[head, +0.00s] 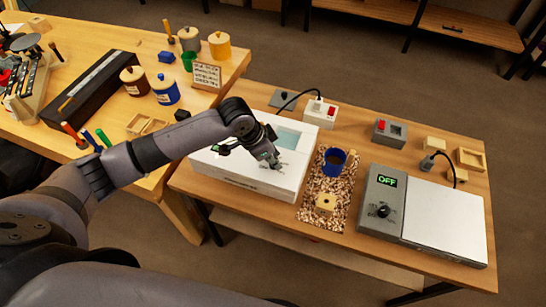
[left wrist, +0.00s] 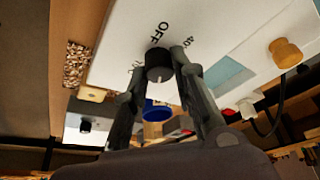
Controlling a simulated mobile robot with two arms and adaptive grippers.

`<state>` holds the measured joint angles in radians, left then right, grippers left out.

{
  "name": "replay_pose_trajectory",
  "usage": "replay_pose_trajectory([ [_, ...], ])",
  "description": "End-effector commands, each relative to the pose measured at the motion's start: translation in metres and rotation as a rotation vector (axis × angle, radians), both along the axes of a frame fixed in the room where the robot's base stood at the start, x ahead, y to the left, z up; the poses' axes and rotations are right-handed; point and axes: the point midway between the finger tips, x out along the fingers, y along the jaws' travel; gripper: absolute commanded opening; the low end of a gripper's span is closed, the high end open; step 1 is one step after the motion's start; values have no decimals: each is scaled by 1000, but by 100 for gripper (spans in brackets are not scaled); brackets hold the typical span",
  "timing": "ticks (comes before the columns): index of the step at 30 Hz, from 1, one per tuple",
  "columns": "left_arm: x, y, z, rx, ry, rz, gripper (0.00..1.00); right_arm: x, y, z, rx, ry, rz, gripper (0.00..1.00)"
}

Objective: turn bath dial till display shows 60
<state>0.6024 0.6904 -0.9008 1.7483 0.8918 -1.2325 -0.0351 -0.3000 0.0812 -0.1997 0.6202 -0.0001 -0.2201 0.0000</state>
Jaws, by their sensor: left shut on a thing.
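The white bath unit (head: 235,178) stands on the left of the smaller table, with a pale teal panel on its top. In the left wrist view its black dial (left wrist: 159,66) sits on the white face (left wrist: 125,40) beside the printed marks "OFF" and a partly hidden "40". My left gripper (head: 270,160) is over the white unit, with its fingers shut on the dial; in the head view the gripper hides the dial. A display (head: 387,181) reading "OFF" in green is on a separate grey unit (head: 378,225) with its own black knob (head: 381,211). My right gripper is not in view.
A white plate (head: 445,225) adjoins the grey unit. Switch boxes (head: 389,132) and cables stand behind. The left bench (head: 105,50) holds jars and tools.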

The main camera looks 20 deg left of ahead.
Motion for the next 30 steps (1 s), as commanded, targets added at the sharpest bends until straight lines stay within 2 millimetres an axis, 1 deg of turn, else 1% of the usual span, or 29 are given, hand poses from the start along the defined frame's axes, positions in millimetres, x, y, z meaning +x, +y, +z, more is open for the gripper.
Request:
replay_pose_trajectory([
  [1, 0, 0, 0, 0, 0, 0, 2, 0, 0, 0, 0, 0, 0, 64],
  [2, 0, 0, 0, 0, 0, 0, 0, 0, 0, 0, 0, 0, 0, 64],
  [8, 0, 0, 1, -1, 1, -6, 0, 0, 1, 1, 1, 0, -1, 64],
  [14, 1, 1, 2, -1, 1, -64, 0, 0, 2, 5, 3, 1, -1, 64],
  [21, 2, 1, 1, -2, 2, -219, 0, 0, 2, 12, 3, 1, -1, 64],
  [30, 2, 0, 0, -2, 1, -411, 0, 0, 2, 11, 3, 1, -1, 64],
])
